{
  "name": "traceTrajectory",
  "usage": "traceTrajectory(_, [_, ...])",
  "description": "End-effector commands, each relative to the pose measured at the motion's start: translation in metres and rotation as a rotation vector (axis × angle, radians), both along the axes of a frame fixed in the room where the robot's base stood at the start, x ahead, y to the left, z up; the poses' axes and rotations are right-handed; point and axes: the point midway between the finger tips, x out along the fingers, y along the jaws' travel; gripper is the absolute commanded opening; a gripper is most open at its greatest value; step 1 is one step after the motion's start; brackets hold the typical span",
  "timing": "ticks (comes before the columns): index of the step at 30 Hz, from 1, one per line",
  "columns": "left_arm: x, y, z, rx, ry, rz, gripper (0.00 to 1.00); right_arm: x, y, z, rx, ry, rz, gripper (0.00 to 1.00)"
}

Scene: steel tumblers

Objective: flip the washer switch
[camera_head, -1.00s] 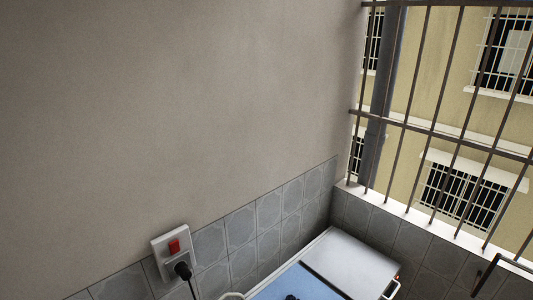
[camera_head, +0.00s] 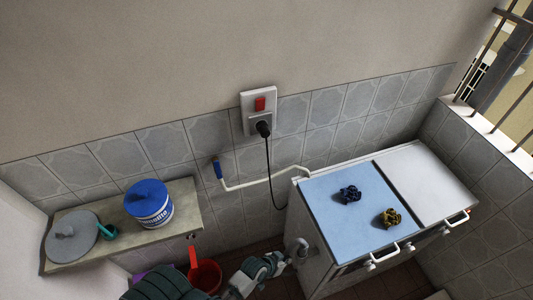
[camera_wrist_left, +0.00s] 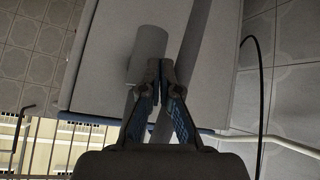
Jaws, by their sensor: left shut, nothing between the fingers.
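The washer (camera_head: 330,200) stands right of the cable, with a light blue top. My left arm comes in low from the left, and its end is beside the washer's left side, well below the switch. In the left wrist view my left gripper (camera_wrist_left: 160,70) is shut and empty, close to a grey cylinder (camera_wrist_left: 148,50). My right gripper is not in view.
A white pipe (camera_head: 255,183) runs along the wall to the washer. A blue-lidded bucket (camera_head: 148,204) stands on a ledge at left. Wall around the switch is clear.

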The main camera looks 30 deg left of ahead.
Motion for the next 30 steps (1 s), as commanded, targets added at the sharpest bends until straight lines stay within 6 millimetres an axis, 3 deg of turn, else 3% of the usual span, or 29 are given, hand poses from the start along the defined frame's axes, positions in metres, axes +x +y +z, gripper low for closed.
traceTrajectory(1, [0.005,-0.003,0.024,-0.016,-0.039,-0.010,0.00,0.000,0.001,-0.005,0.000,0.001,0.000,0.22])
traceTrajectory(6, [0.011,-0.011,0.097,-0.056,-0.142,-0.047,0.00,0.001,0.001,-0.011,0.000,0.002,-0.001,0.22])
traceTrajectory(11, [0.062,-0.038,0.172,-0.212,-0.422,-0.040,0.00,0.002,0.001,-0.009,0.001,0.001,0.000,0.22])
traceTrajectory(14, [0.092,-0.047,0.237,-0.332,-0.645,-0.002,0.00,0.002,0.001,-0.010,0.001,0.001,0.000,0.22])
traceTrajectory(16, [0.109,-0.045,0.292,-0.433,-0.824,0.055,0.00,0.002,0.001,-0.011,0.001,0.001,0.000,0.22])
traceTrajectory(18, [0.121,-0.034,0.349,-0.540,-1.007,0.142,0.00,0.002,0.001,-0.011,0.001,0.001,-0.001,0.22])
traceTrajectory(21, [0.128,-0.004,0.419,-0.693,-1.232,0.318,0.00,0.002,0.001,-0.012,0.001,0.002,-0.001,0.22])
traceTrajectory(24, [0.127,0.036,0.467,-0.843,-1.389,0.545,0.00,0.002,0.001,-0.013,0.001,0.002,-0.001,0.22])
traceTrajectory(27, [0.125,0.075,0.490,-0.981,-1.458,0.803,0.00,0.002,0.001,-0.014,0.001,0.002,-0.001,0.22])
traceTrajectory(30, [0.125,0.103,0.493,-1.088,-1.438,1.048,0.00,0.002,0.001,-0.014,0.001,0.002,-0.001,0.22])
